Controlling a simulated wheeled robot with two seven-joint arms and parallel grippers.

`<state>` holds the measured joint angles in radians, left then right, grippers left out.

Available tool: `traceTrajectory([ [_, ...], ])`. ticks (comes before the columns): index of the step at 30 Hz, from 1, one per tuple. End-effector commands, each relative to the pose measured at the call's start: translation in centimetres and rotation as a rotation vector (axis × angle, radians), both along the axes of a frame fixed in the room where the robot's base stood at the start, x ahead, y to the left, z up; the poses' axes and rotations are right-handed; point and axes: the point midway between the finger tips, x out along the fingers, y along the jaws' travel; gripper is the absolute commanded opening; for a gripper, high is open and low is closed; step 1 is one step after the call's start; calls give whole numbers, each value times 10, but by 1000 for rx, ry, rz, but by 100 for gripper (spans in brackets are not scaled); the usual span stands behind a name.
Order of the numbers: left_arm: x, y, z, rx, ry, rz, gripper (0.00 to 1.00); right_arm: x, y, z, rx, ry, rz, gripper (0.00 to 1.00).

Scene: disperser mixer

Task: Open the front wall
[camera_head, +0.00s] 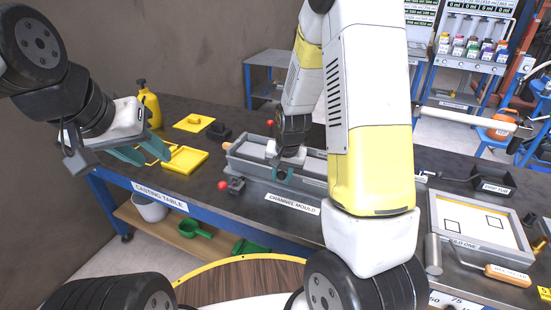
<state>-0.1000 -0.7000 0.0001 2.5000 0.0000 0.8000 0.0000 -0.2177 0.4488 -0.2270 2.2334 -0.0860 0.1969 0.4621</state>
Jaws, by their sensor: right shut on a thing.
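The grey channel mould (310,157) lies on the dark casting table, with a label reading "CHANNEL MOULD" on its front. Its front wall (252,171) is the long grey strip on the near side. My right gripper (284,173) points down at this wall, its teal fingers shut on it. The wall's right part is hidden behind my right arm. A red-knobbed clamp (232,186) sits at the mould's near left corner, and another red knob (271,124) shows behind.
Yellow trays (184,160), a yellow bottle (150,104) and a small black item (219,132) are at the table's left. My right arm crosses the middle.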

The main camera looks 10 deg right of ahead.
Motion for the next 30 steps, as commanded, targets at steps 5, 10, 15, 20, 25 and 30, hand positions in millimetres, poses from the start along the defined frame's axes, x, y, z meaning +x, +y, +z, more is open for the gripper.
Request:
traceTrajectory([
  [5, 0, 0, 0, 0, 0, 0, 36, -11, 7, -9, 1, 10, 4, 0],
  [10, 0, 0, 0, 0, 0, 0, 36, -14, 10, -13, 1, 10, 4, 0],
  [15, 0, 0, 0, 0, 0, 0, 36, -16, 11, -15, 0, 11, 4, 0],
  [20, 0, 0, 0, 0, 0, 0, 36, -17, 11, -15, 1, 11, 4, 0],
  [25, 0, 0, 0, 0, 0, 0, 36, -16, 11, -15, 1, 11, 4, 0],
  [30, 0, 0, 0, 0, 0, 0, 36, -16, 11, -15, 1, 9, 3, 50],
])
